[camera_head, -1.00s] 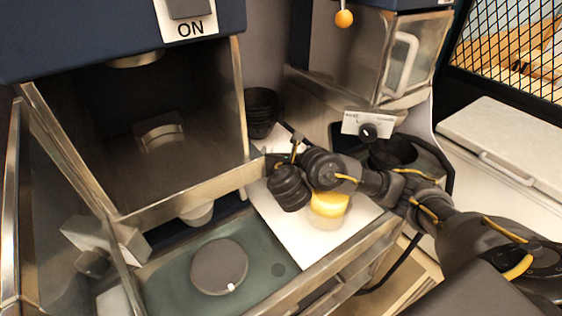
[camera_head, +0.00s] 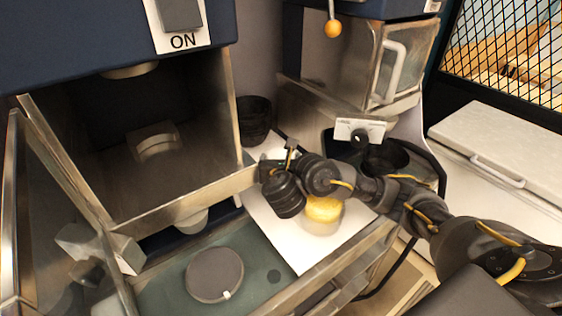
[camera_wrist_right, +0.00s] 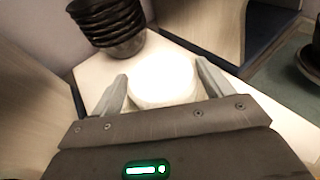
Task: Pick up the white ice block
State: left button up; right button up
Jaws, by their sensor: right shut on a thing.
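The white ice block (camera_wrist_right: 163,84) is a bright, round-looking white piece in the middle of the right wrist view. My right gripper (camera_wrist_right: 161,71) has one finger on each side of it and is shut on it. In the head view my right arm reaches in from the right, over the white board (camera_head: 272,228). My left gripper is in no view.
A stack of black bowls (camera_head: 255,118) stands just beyond the gripper. A green tray (camera_head: 176,291) with a round grey disc (camera_head: 215,275) lies front left. The metal-framed machine opening (camera_head: 118,168) is at left.

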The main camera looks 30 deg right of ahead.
notch_tip(320, 180, up, 18)
jog(key=p, duration=0.4)
